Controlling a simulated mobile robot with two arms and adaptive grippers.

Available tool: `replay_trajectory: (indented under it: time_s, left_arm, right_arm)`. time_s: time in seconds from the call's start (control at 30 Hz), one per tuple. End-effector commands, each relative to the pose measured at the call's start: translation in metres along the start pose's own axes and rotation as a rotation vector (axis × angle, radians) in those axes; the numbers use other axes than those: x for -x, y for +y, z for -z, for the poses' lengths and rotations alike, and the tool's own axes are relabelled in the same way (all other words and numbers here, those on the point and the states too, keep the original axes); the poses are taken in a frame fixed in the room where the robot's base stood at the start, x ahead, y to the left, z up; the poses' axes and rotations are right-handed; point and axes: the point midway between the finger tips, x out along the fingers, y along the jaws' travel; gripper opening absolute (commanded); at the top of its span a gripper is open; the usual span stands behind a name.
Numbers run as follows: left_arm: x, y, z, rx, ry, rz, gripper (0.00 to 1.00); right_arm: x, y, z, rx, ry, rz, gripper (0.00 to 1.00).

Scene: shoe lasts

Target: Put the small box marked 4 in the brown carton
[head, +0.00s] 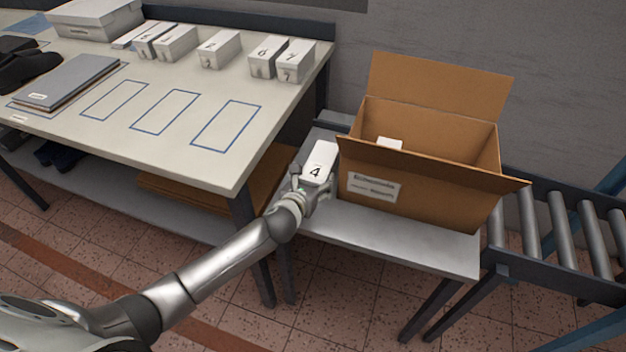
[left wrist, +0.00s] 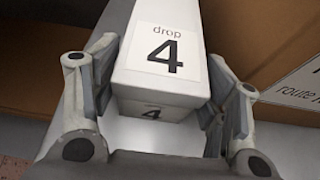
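The small white box marked 4 (head: 319,160) is in my left gripper (head: 313,186), just left of the brown carton. In the left wrist view the box (left wrist: 164,55) shows "drop 4" on its top and a 4 on its end, between the two fingers (left wrist: 160,100). The fingers lie along both its sides. The brown carton (head: 420,183) stands open on a grey side table, flaps spread. A white item (head: 389,144) shows inside it. The carton (left wrist: 270,40) also fills the right of the wrist view. My right gripper is in neither view.
The work table (head: 190,85) at left holds several numbered white boxes (head: 219,49), a grey folder (head: 68,80) and a lidded box (head: 95,18). A roller conveyor (head: 560,230) is right of the side table (head: 420,236). The carton's front flap (head: 430,164) leans outward.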

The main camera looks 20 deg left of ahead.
Motion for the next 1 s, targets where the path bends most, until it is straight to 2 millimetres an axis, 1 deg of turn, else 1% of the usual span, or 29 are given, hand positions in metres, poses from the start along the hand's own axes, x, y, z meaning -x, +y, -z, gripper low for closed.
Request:
replay_trajectory:
  time_s: [0.03, 0.07, 0.1, 0.43, 0.57, 0.67, 1.0]
  left_arm:
    - [0.000, 0.000, 0.000, 0.000, 0.000, 0.000, 0.79]
    - [0.000, 0.000, 0.000, 0.000, 0.000, 0.000, 0.83]
    - [0.000, 0.000, 0.000, 0.000, 0.000, 0.000, 0.84]
    - [0.001, 0.000, -0.002, 0.000, -0.001, 0.000, 0.84]
    - [0.008, 0.001, -0.003, -0.002, 0.000, -0.001, 0.84]
    - [0.021, 0.000, -0.003, -0.002, 0.000, 0.001, 0.84]
    - [0.082, 0.000, -0.003, -0.002, 0.001, 0.002, 0.84]
  right_arm:
    - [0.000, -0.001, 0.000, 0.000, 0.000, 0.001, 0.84]
    - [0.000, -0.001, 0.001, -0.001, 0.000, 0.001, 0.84]
    - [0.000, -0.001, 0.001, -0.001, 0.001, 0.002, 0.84]
    - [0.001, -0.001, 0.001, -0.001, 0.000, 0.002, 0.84]
    - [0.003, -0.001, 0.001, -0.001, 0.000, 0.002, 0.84]
    - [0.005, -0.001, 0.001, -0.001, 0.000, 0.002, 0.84]
    - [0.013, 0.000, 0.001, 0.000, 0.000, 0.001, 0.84]
